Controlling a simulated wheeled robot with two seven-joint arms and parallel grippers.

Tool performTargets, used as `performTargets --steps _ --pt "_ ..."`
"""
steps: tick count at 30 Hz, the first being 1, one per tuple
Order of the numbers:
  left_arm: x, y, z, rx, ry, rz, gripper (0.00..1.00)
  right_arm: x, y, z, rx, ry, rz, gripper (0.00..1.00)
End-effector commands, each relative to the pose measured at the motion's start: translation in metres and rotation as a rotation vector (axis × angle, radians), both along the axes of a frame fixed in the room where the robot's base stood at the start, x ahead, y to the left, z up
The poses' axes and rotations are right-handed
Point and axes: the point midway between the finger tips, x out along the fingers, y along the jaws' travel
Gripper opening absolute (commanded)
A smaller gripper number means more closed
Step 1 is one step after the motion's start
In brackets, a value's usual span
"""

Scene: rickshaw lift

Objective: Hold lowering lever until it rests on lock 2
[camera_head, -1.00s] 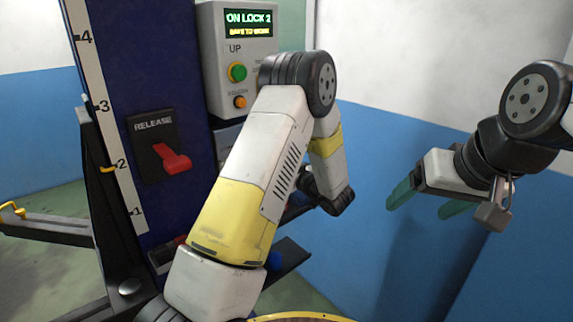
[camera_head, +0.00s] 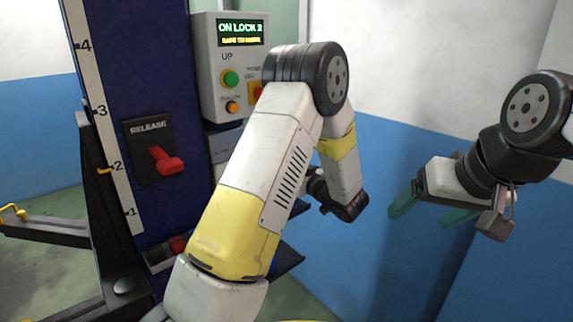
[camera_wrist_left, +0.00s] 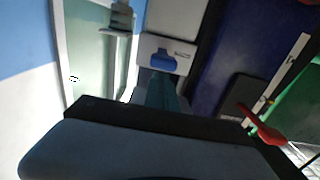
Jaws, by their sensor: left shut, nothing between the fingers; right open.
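The lift column (camera_head: 160,80) carries a control box (camera_head: 215,90) whose display (camera_head: 240,33) reads ON LOCK 2, with a yellow line below. A yellow pointer (camera_head: 104,170) sits at mark 2 of the scale. In the left wrist view, a blue handle (camera_wrist_left: 163,60) on a white plate is just beyond my left gripper (camera_wrist_left: 165,92), whose teal fingers are shut and empty; I cannot tell whether they touch it. I cannot confirm that this handle is the lowering lever. In the head view my left arm hides these fingers. My right gripper (camera_head: 430,208) is open and empty at the right.
A red RELEASE handle (camera_head: 166,160) is on the column's face; it also shows in the left wrist view (camera_wrist_left: 265,130). Green (camera_head: 230,79) and orange (camera_head: 232,107) buttons are on the control box. A lift arm (camera_head: 45,228) extends left. Blue-and-white walls stand behind.

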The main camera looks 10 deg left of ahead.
Motion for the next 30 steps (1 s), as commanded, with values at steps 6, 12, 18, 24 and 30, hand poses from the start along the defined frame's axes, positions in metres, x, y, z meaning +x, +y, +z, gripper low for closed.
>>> performTargets --steps 6,12,18,24,30 --pt "-0.017 -0.023 -0.003 0.0 0.0 -0.002 0.0 0.0 0.0 0.0 0.0 0.0 0.0 0.78" --pt "-0.021 -0.028 -0.004 0.0 0.0 -0.001 0.0 0.0 0.0 0.0 0.0 0.0 0.0 0.78" --pt "-0.021 -0.027 -0.003 0.0 0.0 -0.001 0.0 0.0 0.0 0.0 0.0 0.0 0.0 0.78" --pt "-0.021 -0.027 -0.003 0.0 0.0 0.0 0.0 0.0 0.0 0.0 0.0 0.0 0.0 0.78" --pt "-0.019 -0.026 -0.001 -0.016 -0.003 -0.01 0.0 0.0 0.0 0.0 0.0 0.0 0.0 0.78"
